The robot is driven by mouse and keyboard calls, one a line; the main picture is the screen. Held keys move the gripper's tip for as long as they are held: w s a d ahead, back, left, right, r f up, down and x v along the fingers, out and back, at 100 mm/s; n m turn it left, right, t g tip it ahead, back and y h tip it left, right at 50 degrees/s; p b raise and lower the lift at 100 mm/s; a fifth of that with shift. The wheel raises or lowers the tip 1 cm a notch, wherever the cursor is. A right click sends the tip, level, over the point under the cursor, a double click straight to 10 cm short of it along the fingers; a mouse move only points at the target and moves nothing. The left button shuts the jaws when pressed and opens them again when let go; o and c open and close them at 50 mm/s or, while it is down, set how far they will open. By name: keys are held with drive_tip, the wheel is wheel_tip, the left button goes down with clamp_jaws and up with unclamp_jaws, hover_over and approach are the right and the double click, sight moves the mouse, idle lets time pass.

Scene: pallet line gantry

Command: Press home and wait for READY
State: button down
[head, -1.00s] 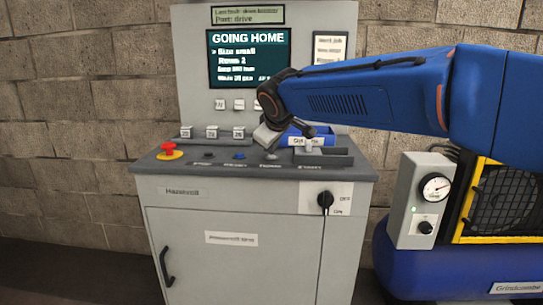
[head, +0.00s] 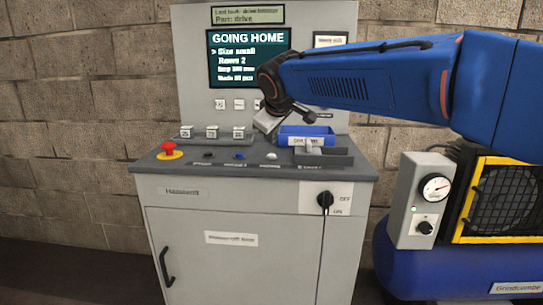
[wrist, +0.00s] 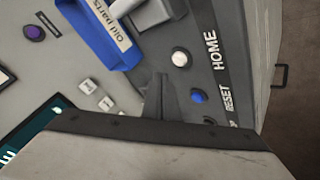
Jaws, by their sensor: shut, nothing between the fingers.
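The white HOME button (head: 271,156) is on the sloped control panel of the grey cabinet. It also shows in the wrist view (wrist: 180,58), beside the printed word HOME. The screen (head: 248,57) reads GOING HOME, with smaller lines such as Size small and Rows 2 below. My gripper (head: 267,124) is shut and empty, raised above the panel, clear of the HOME button. In the wrist view my gripper's tip (wrist: 159,88) shows to the left of the blue RESET button (wrist: 198,96).
A red emergency stop (head: 169,150) sits at the panel's left. A blue old parts tray (head: 306,131) is close to the right of my gripper. A black ON/OFF rotary switch (head: 325,200) is on the cabinet front. A blue compressor (head: 455,265) stands at the right.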

drive_tip(key=shift+r, duration=1.5)
drive_tip(key=shift+s, duration=0.1)
